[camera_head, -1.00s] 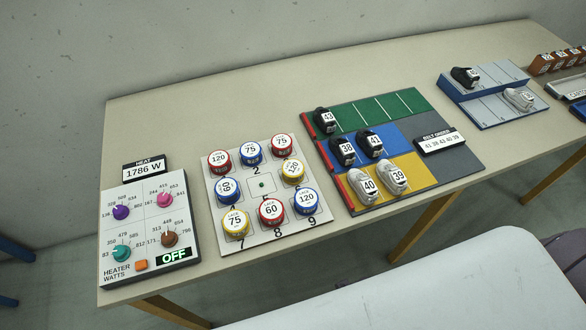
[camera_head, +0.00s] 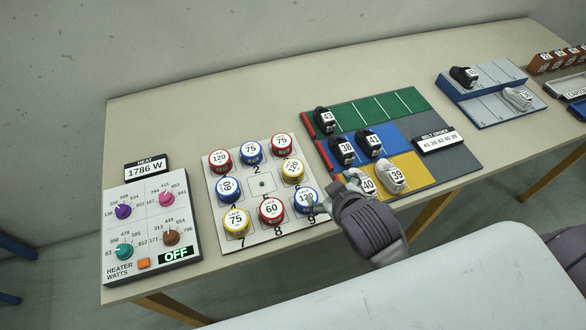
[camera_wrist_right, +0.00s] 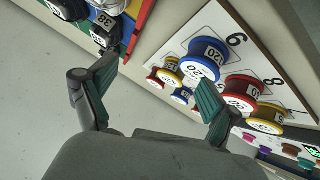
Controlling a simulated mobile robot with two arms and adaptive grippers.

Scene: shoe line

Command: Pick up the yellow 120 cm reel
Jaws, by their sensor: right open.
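The yellow 120 reel (camera_head: 292,171) stands upright on the right side of the white numbered board (camera_head: 262,232), behind the blue 120 reel (camera_head: 306,201). In the right wrist view, a yellow reel (camera_wrist_right: 172,72) that appears to be it stands beyond the blue 120 reel (camera_wrist_right: 205,62), partly hidden. My right gripper (camera_head: 331,194) is open and empty. It hovers near the board's front right corner, in front of the yellow 120 reel, one finger overlapping the blue 120 reel in the picture. In the right wrist view the fingers (camera_wrist_right: 155,82) are spread wide. My left gripper is not in view.
Other reels crowd the board, including a red 60 reel (camera_head: 271,211) and a yellow 75 reel (camera_head: 236,222). The coloured mat (camera_head: 420,157) with several numbered shoes lies right of the board. The heater panel (camera_head: 150,226) lies left. The table behind the board is clear.

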